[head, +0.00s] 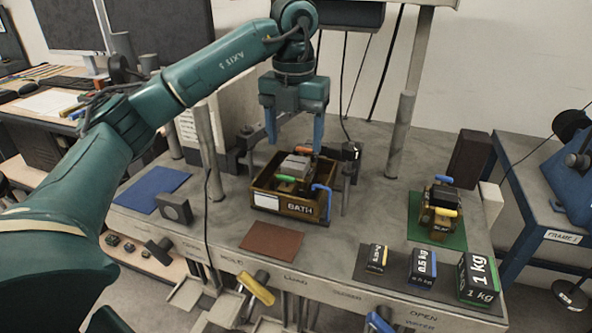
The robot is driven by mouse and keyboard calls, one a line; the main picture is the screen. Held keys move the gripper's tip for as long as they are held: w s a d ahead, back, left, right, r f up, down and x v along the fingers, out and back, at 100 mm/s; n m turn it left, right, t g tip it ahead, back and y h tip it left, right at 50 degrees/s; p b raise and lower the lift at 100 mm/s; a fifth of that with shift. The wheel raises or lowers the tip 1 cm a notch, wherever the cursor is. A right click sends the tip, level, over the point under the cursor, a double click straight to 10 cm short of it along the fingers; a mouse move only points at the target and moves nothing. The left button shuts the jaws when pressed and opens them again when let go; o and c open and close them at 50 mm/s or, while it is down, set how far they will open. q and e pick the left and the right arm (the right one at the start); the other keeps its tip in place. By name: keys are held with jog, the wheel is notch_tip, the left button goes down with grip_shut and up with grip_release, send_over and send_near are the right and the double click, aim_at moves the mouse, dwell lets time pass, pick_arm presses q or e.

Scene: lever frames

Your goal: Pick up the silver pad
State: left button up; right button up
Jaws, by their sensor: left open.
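A silver-grey block (295,165), which looks like the silver pad, sits inside the brown box marked BATH (265,203). Its lower part is hidden by the box and by a green-handled part (286,179) in front of it. My left gripper (294,140) points down above the box with its two blue fingers apart. The fingers stand on either side of the block's position in the picture, with nothing between them. A gap seems to remain between fingertips and block, though its depth is hard to judge. My right gripper is not in view.
A blue lever (321,190) rises at the box's right corner. Posts (400,135) stand either side. Black weights (478,279) line the front edge.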

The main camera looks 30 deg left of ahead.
aim_at(294, 164)
pick_arm(q)
notch_tip(294, 164, down, 5)
jog(key=shift+s+f+p, duration=0.1)
jog(key=shift+p, duration=0.2)
jog(key=c, duration=1.3)
jog(key=shift+c, duration=0.2)
